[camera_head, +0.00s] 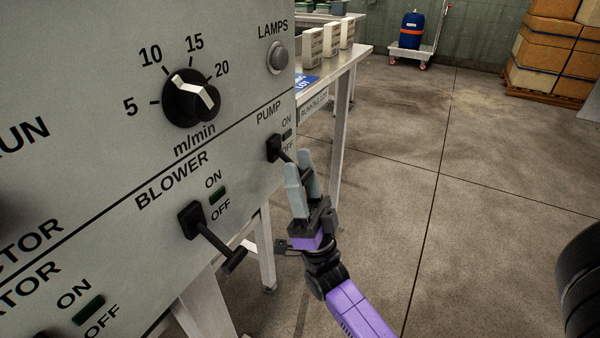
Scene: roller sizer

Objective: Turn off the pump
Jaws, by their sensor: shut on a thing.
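The pump switch (274,148) is a black lever on a dark base at the right edge of the grey control panel (120,110), under the label PUMP with ON above and OFF below. Its lever points out and down to the right, toward OFF. My gripper (301,168) is at the lever, with its two grey fingers pointing up and shut on the lever's end. The fingers hide part of the lever and its handle. A small dark indicator (287,134) sits between ON and OFF and looks unlit.
The blower lever (215,240) sticks out of the panel at lower left, close to my gripper. A speed knob (191,97) and a lamp button (278,57) are above. A bench (352,62) with cartons stands behind the panel.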

